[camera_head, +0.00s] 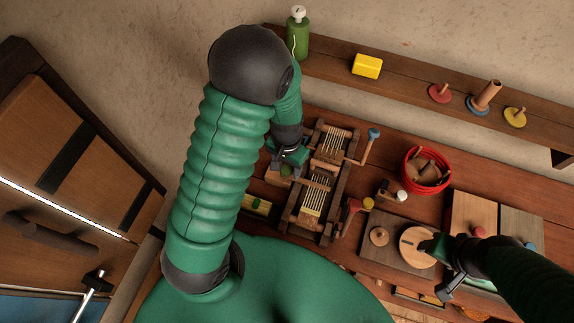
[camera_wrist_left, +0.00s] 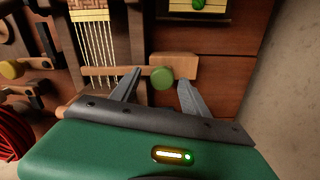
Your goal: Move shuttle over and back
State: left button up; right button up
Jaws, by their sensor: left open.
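The loom (camera_head: 297,222) is a dark wooden frame with pale warp threads, and its threads also show in the left wrist view (camera_wrist_left: 97,45). The shuttle (camera_wrist_left: 184,67) is a light wooden block with a green knob (camera_wrist_left: 162,78). It sits at one side of the warp, at the loom's left in the head view. My left gripper (camera_head: 287,159) is open there. In the left wrist view its two fingers (camera_wrist_left: 158,80) stand on either side of the knob, with gaps showing. My right gripper (camera_head: 432,247) is over a round wooden disc (camera_head: 412,256); its jaws are unclear.
A blue-topped peg (camera_head: 373,134) and a red-handled piece (camera_head: 350,207) stand close to the loom's right side. A shelf (camera_head: 400,87) with a green bottle (camera_head: 298,38) and spools runs behind.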

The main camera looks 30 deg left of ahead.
pick_arm(q)
jog(key=c, duration=0.4)
jog(key=shift+a, duration=0.25)
grip_shut()
jog(key=shift+d, duration=0.15)
dwell(0.5)
